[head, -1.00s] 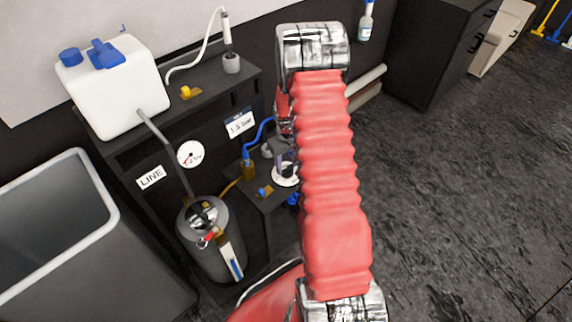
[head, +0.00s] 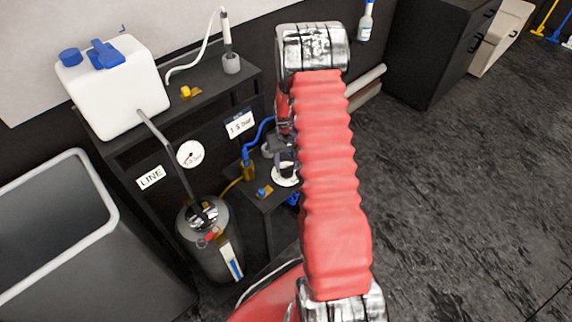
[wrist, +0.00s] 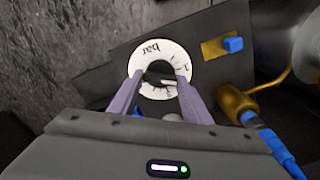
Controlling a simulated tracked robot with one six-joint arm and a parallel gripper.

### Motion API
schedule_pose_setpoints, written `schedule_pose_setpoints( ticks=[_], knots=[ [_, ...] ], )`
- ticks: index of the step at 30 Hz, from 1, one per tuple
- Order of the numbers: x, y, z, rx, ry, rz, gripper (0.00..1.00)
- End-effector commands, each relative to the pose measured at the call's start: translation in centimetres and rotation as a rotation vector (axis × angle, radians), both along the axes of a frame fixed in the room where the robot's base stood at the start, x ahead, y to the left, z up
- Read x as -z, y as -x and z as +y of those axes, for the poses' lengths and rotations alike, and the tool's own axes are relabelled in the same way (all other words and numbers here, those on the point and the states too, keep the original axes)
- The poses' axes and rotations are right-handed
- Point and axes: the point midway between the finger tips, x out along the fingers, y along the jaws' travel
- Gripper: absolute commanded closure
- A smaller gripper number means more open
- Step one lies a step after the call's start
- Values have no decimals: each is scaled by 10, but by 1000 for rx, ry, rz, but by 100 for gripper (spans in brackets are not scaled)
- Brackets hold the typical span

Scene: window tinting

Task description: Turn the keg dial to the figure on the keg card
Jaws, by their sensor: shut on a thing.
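The keg dial (wrist: 160,52) is a white ring with dark marks and "bar", which reads upside down in the wrist view. A dark knob (wrist: 158,79) sits at its middle. My gripper (wrist: 160,82) is shut on the knob, one finger on each side. In the head view the dial (head: 286,180) is partly hidden behind my gripper (head: 284,154) and arm. The keg card (head: 239,124) on the shelf front shows a figure like 1.3 or 1.5 bar, too small to be sure. A round white gauge (head: 190,154) hangs beside it; its reading is unclear.
A metal keg (head: 212,257) stands below the gauge. A blue hose (head: 258,132) runs to a brass fitting (head: 248,169) close to the dial. A brass valve with a blue handle (head: 264,191) is just left of it. A white jug (head: 112,88) stands on the shelf.

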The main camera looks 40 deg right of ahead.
Motion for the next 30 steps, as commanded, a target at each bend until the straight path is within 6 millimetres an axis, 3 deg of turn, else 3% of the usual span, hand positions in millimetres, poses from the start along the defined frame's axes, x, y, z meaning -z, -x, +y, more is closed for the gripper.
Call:
schedule_pose_setpoints(
  ticks=[8, 19, 30],
  knots=[
    [1, 2, 1, -1, -2, 4, 38],
    [-3, 0, 0, -1, 0, 1, 38],
    [-47, 0, 0, -1, 0, -1, 38]
  ],
)
